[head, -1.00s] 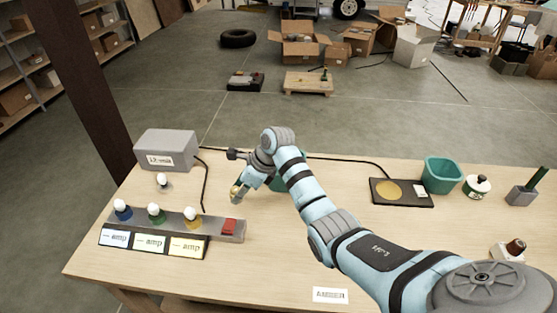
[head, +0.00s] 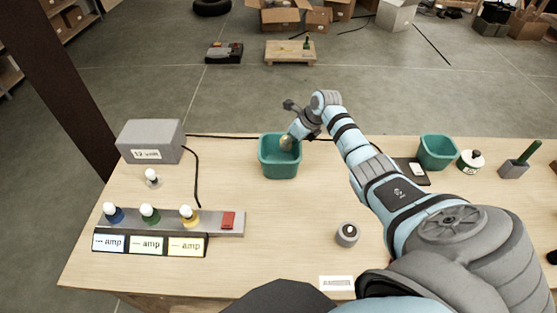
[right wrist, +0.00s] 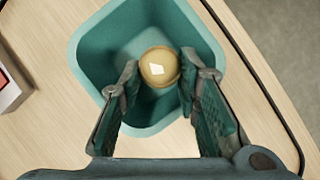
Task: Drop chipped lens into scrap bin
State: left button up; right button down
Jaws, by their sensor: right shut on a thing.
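The chipped lens (head: 286,142) is a small round amber piece. In the right wrist view the lens (right wrist: 159,67) shows a pale angular patch on its face. My right gripper (head: 290,137) is shut on it and holds it over a teal square bin (head: 280,173) at the table's back middle. The right wrist view shows the open bin (right wrist: 88,62) beneath, with the lens between the fingertips (right wrist: 158,75) inside the rim outline. I cannot tell how deep it is. A second teal bin (head: 438,165) stands at the right. No label shows on either. My left gripper is out of view.
A lamp strip (head: 216,223) with several bulbs and a red switch lies at the left. A grey 12-volt box (head: 150,142) stands behind it. A grey round piece (head: 347,232) and a white card (head: 337,283) are nearer. The table's front middle is mostly clear.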

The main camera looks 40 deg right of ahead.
jog(key=shift+f, duration=0.4)
jog(key=shift+r, duration=0.1)
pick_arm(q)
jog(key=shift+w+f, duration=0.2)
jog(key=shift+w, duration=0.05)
pick_arm(e)
jog(key=c, duration=1.1)
grip_release()
jog(key=shift+a+r, duration=0.1)
jog(key=shift+s+r, duration=0.1)
jog(key=shift+r, duration=0.1)
jog(key=v, duration=1.1)
jog(key=shift+r, duration=0.25)
